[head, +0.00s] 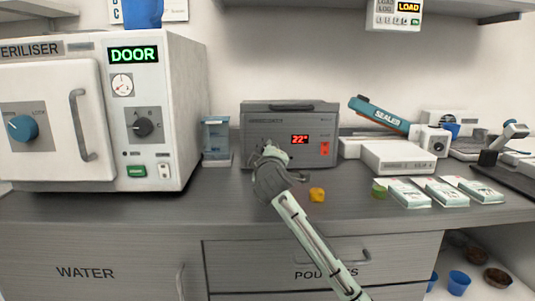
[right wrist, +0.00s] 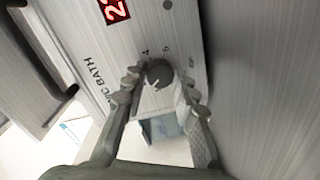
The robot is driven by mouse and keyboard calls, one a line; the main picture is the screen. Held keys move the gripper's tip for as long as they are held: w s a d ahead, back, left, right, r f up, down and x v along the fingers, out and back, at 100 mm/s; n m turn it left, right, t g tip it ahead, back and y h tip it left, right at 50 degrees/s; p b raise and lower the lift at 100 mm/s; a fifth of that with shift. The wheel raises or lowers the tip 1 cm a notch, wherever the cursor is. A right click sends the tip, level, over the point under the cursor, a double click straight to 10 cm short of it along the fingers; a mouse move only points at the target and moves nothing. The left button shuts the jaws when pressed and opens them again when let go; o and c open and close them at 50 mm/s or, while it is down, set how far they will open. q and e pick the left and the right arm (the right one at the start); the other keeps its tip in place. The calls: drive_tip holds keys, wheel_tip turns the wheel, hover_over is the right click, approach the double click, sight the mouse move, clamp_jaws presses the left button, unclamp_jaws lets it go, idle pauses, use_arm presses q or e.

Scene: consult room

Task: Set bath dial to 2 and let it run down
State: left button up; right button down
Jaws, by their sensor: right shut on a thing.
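The bath (head: 290,128) is a grey box on the counter with a red display (head: 299,140) reading 22°. My right gripper (head: 268,152) reaches its front at the left, hiding the dial in the head view. In the right wrist view the dial (right wrist: 159,72) is a dark round knob with a light pointer mark, and the figures 4 and 6 are printed beside it. The fingertips of my right gripper (right wrist: 158,88) are closed around the dial from both sides. The 2 cannot be made out. My left gripper is not in view.
A steriliser (head: 150,110) with a DOOR display stands left. A clear blue container (head: 216,138) stands beside the bath. A yellow lump (head: 317,194) lies on the counter in front. A sealer (head: 378,114) and several packets are at right.

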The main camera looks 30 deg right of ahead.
drive_tip(key=shift+m, duration=1.2)
drive_tip(key=c, duration=1.2)
unclamp_jaws()
drive_tip(key=v, duration=1.2)
drive_tip(key=shift+s+d, duration=0.1)
